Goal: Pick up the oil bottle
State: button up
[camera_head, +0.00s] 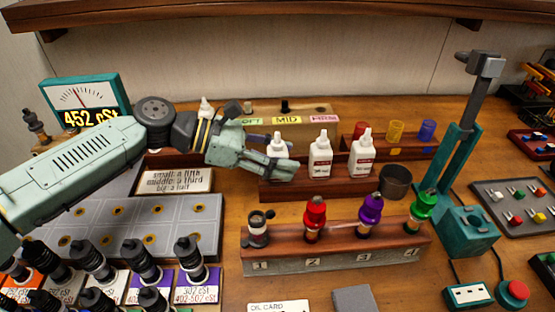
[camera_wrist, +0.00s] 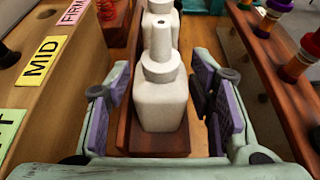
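The nearest bottle (camera_wrist: 160,104) in the wrist view stands between my gripper's (camera_wrist: 157,105) two purple-padded fingers. The fingers are open, with a visible gap on each side of it. In the head view this bottle (camera_head: 277,143) is partly hidden behind my gripper (camera_head: 284,168). Another bottle top (camera_head: 205,107) shows behind my arm.
A wooden block (camera_head: 292,117) with SOFT, MID and FIRM labels lies behind the rack. In front is a numbered stand (camera_head: 340,255) with colored shock absorbers. A dark cup (camera_head: 396,182) and a teal stand (camera_head: 452,165) are to the right. A viscosity meter (camera_head: 85,100) is at left.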

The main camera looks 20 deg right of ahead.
jog(key=c, duration=1)
jog(key=shift+r, duration=0.1)
